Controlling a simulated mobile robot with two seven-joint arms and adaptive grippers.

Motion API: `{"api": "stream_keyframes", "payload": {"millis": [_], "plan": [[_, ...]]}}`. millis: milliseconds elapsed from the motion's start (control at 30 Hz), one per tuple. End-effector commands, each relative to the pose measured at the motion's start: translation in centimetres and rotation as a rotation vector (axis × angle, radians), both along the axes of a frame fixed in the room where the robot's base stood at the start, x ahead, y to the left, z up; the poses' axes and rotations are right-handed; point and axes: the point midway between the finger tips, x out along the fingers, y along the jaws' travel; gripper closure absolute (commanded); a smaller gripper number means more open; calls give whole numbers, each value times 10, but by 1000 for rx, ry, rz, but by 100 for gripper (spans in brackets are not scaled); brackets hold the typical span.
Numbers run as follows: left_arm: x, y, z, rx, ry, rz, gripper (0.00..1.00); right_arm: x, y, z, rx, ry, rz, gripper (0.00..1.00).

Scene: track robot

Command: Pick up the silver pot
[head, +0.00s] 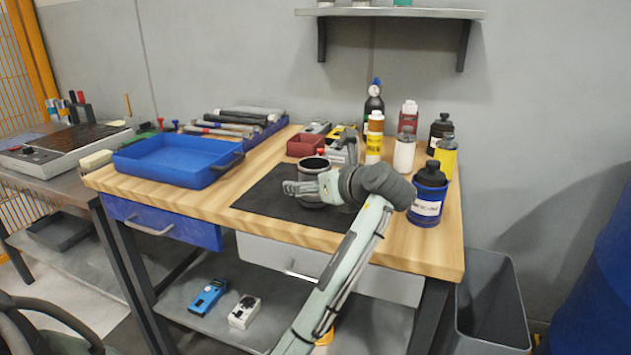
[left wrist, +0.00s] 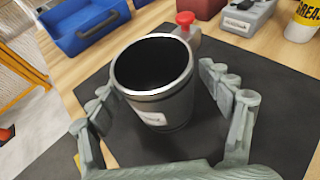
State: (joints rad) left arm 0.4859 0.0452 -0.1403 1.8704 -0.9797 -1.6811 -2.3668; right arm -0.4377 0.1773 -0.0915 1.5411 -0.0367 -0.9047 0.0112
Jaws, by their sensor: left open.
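The silver pot (head: 313,164) stands upright on a black mat (head: 262,196) on the wooden workbench. It is a dark grey, open-topped cylinder with a bright rim and a small white label. In the left wrist view the pot (left wrist: 158,88) stands between the two spread fingers of my left gripper (left wrist: 165,97), with a visible gap on the right side. In the head view my left gripper (head: 303,188) is in front of the pot and hides its lower part. My left gripper is open and holds nothing. My right gripper is not in view.
A blue tray (head: 165,174) lies left of the mat. A red bin (head: 304,146) and a grey device with a red knob (head: 321,152) are behind the pot. Several bottles and a blue container (head: 428,205) stand to the right. Bare wood (head: 400,245) lies at the front right.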

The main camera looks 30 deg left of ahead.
Motion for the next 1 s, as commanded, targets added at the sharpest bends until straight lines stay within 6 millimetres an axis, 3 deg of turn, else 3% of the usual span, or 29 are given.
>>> {"api": "stream_keyframes", "payload": {"millis": [67, 500, 767, 1000], "plan": [[0, 0, 0, 0, 0, 0, 26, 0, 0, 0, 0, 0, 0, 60], [0, 0, 1, 1, -1, 0, 79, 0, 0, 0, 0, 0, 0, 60], [0, 0, 2, 0, -2, 1, 79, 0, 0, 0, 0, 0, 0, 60], [0, 0, 24, 0, -7, 0, 79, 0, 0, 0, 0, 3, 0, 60]]}}
